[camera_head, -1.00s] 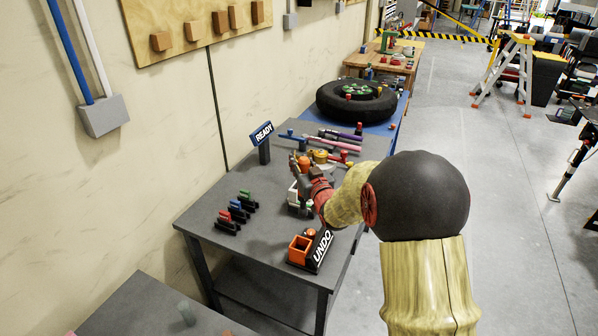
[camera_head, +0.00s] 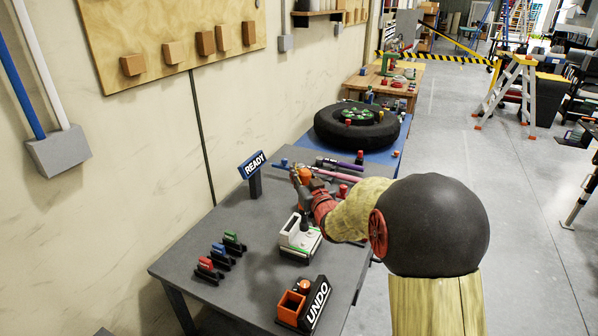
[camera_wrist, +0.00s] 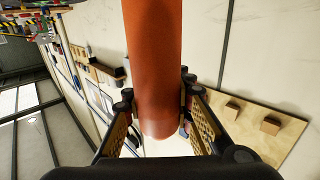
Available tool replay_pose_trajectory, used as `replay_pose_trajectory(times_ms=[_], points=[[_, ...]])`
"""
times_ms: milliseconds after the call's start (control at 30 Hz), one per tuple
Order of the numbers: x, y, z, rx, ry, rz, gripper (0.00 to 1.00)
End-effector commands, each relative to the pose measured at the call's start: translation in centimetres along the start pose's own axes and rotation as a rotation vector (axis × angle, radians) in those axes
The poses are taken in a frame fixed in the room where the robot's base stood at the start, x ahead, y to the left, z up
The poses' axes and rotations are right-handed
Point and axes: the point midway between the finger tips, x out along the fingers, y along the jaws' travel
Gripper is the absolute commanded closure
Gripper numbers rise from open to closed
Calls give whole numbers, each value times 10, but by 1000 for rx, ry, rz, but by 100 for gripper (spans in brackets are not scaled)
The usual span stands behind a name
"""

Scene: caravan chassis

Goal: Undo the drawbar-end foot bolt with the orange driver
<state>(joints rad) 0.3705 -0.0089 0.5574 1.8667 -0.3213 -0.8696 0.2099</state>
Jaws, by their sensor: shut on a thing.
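My gripper (camera_head: 301,178) is shut on the orange driver (camera_wrist: 153,60). In the wrist view the driver is a thick orange cylinder standing between both fingers (camera_wrist: 157,120). In the head view only a bit of orange (camera_head: 305,175) shows at the fingers, above the dark grey table, and the driver's tip cannot be made out. A white and grey block with an opening (camera_head: 299,238) stands on the table, nearer than the gripper and apart from it. I cannot tell the drawbar-end foot bolt in either view; my arm hides part of the table.
The UNDO sign (camera_head: 316,304) with an orange open box (camera_head: 291,306) stands at the near table end. Red, blue and green pieces (camera_head: 220,255) stand left. The READY sign (camera_head: 252,168) is behind. Coloured rods (camera_head: 338,172) and a tyre (camera_head: 357,126) lie beyond.

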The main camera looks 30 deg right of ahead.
Motion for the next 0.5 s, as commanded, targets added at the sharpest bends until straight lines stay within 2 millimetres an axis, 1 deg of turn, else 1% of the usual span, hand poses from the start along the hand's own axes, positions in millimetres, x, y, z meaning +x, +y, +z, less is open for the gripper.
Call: replay_pose_trajectory(times_ms=[33,233,500], points=[[0,0,-3,-1,6,0,100],[0,0,-2,-1,7,0,100],[0,0,19,0,6,0,100]])
